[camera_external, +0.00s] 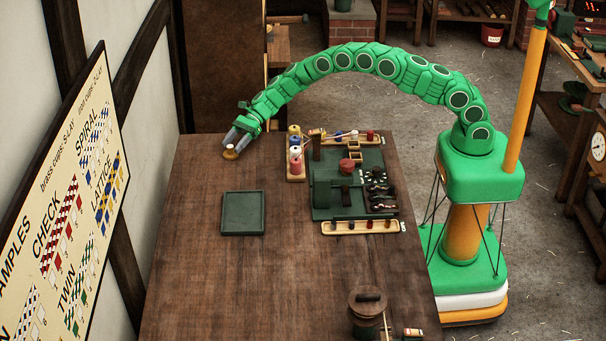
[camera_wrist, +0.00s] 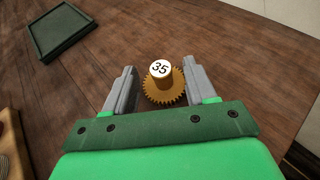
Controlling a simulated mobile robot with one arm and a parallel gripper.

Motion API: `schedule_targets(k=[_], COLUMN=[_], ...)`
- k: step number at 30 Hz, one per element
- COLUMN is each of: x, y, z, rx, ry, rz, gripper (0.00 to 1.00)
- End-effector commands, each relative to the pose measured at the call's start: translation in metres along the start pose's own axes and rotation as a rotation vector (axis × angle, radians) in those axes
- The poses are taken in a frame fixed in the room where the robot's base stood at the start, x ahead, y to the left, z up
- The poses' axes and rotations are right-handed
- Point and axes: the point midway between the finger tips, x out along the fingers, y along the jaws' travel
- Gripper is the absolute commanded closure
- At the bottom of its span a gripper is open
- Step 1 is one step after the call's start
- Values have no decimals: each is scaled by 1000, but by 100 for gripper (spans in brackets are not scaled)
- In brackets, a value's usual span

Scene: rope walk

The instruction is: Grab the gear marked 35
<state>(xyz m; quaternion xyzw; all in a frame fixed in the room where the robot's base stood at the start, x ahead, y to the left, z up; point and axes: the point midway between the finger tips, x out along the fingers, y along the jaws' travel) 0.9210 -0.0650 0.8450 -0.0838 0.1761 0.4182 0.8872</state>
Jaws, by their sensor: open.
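The gear marked 35 (camera_wrist: 163,88) is brass-coloured with a toothed rim and a central post topped by a white disc reading "35". It sits upright on the wooden table between the two grey fingers of my gripper (camera_wrist: 155,88) in the wrist view. The fingers are open, one on each side of the gear, with small gaps visible. In the external view the gear (camera_external: 231,152) is near the table's far left edge, at the fingertips of my gripper (camera_external: 234,142).
An empty dark green tray (camera_external: 243,230) lies on the table (camera_external: 200,280) nearer the camera. To the right stand a rack of coloured spools (camera_external: 295,170) and a green fixture (camera_external: 322,197). A wooden pot-like object (camera_external: 367,305) is at the front. The left side of the table is clear.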

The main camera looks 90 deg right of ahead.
Motion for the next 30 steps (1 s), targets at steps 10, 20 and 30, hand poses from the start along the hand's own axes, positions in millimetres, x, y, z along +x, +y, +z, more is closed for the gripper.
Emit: schedule_targets(k=[10,20,30], x=[39,41,41], y=[-1,-1,-1], z=[0,1,0], rx=[1,1,1], ry=[1,0,0], rz=[3,2,2], gripper=[44,55,100])
